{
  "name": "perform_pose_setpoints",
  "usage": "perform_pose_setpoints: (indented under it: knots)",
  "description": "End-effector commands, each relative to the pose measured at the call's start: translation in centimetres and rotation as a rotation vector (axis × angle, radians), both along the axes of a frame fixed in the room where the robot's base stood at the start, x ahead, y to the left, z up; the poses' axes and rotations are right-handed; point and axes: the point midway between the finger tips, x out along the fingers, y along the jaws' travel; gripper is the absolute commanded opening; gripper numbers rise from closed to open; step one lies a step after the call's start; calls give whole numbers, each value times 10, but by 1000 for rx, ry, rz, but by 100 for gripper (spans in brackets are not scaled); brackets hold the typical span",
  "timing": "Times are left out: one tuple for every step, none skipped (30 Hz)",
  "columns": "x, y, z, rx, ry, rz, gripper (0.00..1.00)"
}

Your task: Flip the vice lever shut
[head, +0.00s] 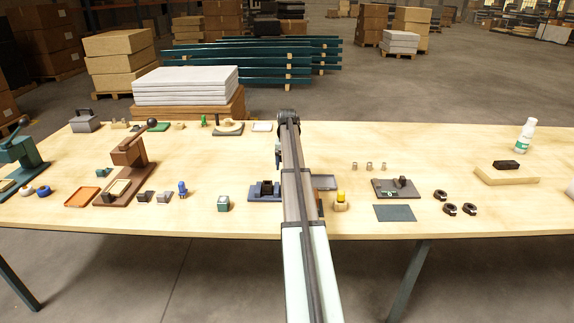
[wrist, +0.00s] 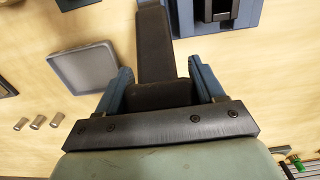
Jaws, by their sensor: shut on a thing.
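The blue vice body (wrist: 236,20) with a black part shows at the top right of that view. In the head view the vice (head: 262,196) is a blue base with dark jaws, partly hidden by my arm. The gripper and lever are mostly hidden there, and the lever's pivot is out of the wrist view.
A grey tray (wrist: 84,68) lies beside the gripper, with small metal cylinders (wrist: 37,122) near it. A yellow-topped piece (head: 341,201) stands right of my arm. A brown lever press (head: 128,165) stands further left.

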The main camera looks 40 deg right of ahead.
Motion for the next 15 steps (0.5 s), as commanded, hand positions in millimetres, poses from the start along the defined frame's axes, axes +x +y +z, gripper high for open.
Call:
perform_pose_setpoints:
  knots:
    - [0, 0, 0, -3, -3, 0, 13]
    - [-1, 1, 1, -5, -5, 0, 13]
    - [-2, 1, 1, -9, -9, 0, 13]
    - [-2, 2, 1, -13, -13, 0, 13]
    - [-3, 3, 2, -20, -20, 0, 13]
    - [-4, 4, 2, -29, -29, 0, 13]
    - [-5, 5, 3, -37, -37, 0, 13]
    - [-6, 6, 4, -47, -47, 0, 13]
    - [-7, 7, 5, -62, -62, 0, 13]
    - [-9, 8, 6, -75, -75, 0, 13]
    - [-10, 10, 6, -88, -89, 0, 13]
    - [-12, 11, 8, -109, -110, 0, 13]
    - [-13, 13, 8, -125, -127, 0, 13]
    - [-15, 15, 9, -142, -144, 0, 13]
    - [-17, 17, 10, -166, -168, 0, 13]
